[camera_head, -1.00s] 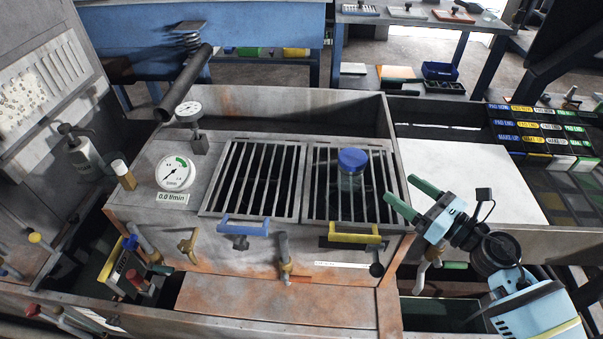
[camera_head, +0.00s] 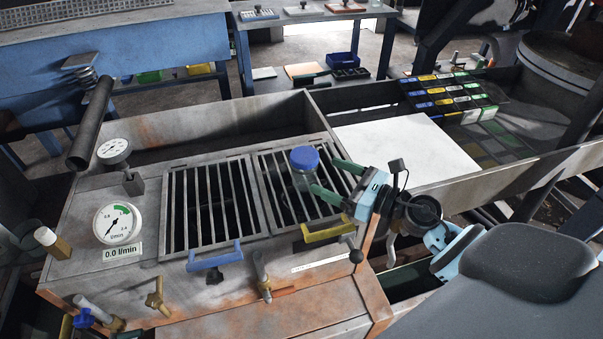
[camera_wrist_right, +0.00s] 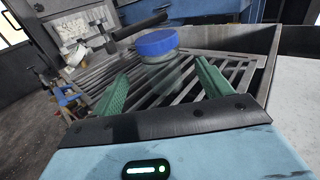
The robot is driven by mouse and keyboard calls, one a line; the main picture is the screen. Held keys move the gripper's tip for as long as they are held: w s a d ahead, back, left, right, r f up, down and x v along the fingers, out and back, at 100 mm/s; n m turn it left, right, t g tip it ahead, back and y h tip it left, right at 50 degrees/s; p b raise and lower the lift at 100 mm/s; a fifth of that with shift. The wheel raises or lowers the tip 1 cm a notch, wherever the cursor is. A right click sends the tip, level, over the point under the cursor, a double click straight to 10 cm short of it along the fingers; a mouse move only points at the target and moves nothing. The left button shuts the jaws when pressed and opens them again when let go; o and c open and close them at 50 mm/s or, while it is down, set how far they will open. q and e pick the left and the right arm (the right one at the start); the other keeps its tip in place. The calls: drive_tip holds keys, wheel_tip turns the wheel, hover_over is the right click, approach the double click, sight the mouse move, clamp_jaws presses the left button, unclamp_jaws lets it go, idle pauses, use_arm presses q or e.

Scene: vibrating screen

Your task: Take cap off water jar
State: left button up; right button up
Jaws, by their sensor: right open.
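The clear water jar (camera_head: 303,180) stands upright on the right-hand grate, with its blue cap (camera_head: 304,159) on top. My right gripper (camera_head: 322,177) is open, with its green fingers pointing at the jar from the right. In the head view the fingertips overlap or come close to the jar's right side, and contact cannot be told. In the right wrist view the blue cap (camera_wrist_right: 157,43) sits ahead of the open fingers (camera_wrist_right: 160,82), with the jar faint below it. My left gripper is not in view.
The right grate (camera_head: 276,208) has a yellow handle (camera_head: 328,231), and the left grate has a blue one (camera_head: 215,257). A flow gauge (camera_head: 117,223) and a dark pipe (camera_head: 92,122) stand at left. A bare white panel (camera_head: 405,150) lies to the right.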

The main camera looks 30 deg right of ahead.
sight(315, 173)
drive_tip(key=shift+x, duration=1.2)
drive_tip(key=shift+f+p+x, duration=0.2)
drive_tip(key=shift+p+x, duration=0.05)
drive_tip(key=shift+x, duration=1.05)
drive_tip(key=shift+f+p+x, duration=0.2)
drive_tip(key=shift+x, duration=1.1)
drive_tip(key=c, duration=1.1)
wheel_tip(315, 173, up, 9)
drive_tip(key=p, duration=0.4)
drive_tip(key=shift+f+p, duration=0.1)
drive_tip(key=shift+p, duration=0.2)
drive_tip(key=shift+r+p, duration=0.4)
drive_tip(key=shift+r, duration=0.25)
drive_tip(key=shift+f, duration=0.1)
